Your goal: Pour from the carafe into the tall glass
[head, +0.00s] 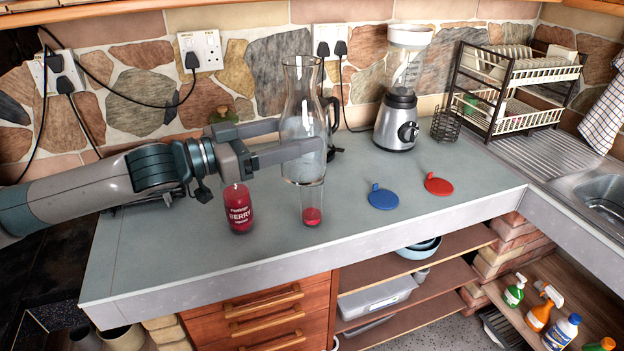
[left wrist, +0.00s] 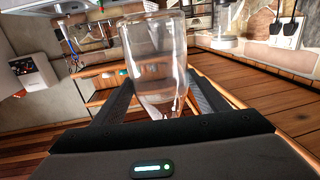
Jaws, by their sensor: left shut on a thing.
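The clear glass carafe (head: 301,105) stands near upright in my left gripper (head: 303,138), in the head view. The gripper is shut around its body, one finger on each side. The carafe looks clear, and I cannot make out any liquid in it. It also fills the middle of the left wrist view (left wrist: 155,50). The tall glass (head: 312,200) stands on the counter with a little red liquid at its bottom. The carafe's base overlaps the glass's top in the head view; I cannot tell whether they touch. My right gripper is not in view.
A red berry bottle (head: 238,208) stands left of the glass on the grey counter (head: 400,165). A blender (head: 398,115), a wire holder (head: 446,125) and a dish rack (head: 520,75) stand behind.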

